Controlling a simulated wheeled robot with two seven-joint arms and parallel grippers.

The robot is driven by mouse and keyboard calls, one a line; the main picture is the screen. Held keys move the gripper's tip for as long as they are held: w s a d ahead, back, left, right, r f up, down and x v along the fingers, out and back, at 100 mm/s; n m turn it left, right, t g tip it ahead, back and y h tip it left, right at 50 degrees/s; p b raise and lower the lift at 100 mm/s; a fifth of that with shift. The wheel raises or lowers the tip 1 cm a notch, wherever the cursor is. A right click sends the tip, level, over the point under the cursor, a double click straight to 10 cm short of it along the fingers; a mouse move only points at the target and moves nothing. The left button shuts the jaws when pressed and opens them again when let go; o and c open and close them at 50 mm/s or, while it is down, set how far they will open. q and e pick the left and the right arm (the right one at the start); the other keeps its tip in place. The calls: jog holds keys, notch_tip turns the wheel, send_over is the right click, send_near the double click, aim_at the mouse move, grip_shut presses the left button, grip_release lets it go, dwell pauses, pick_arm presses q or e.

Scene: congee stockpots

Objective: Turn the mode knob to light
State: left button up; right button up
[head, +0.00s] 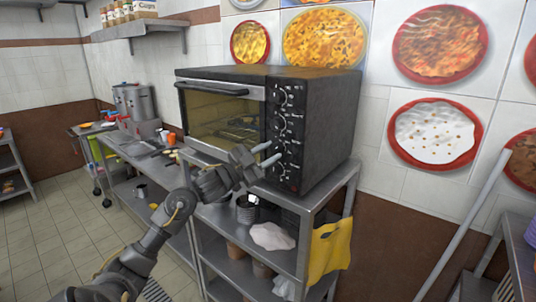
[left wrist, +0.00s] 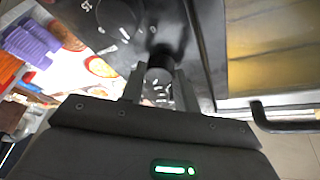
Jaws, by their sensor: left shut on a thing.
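The black toaster oven (head: 330,125) stands on a steel shelf unit, with a column of control knobs (head: 282,97) on the right of its front. My left gripper (head: 277,153) is at the lower part of this column, its fingers pointing at the panel. In the left wrist view my left gripper (left wrist: 159,86) is shut on a dark round knob (left wrist: 158,74), one finger on each side. The head view does not show clearly which knob it is. White marks show around the held knob; its setting is unreadable. My right gripper is out of view.
The oven door's glass (head: 222,117) and handle (head: 213,89) are left of the panel; the door is shut. The handle (left wrist: 285,122) also shows beside my gripper in the left wrist view. The steel shelf (head: 285,190) runs below, with a yellow cloth (head: 330,248) hanging on its side.

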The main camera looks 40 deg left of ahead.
pick_arm(q)
jog(key=o, duration=1)
jog(key=shift+f, duration=0.1)
jog(key=shift+s+a+f, duration=0.1)
jog(key=shift+s+f, duration=0.05)
jog(key=shift+s, duration=0.1)
jog(key=b+v, duration=0.4)
jog(key=v, duration=0.6)
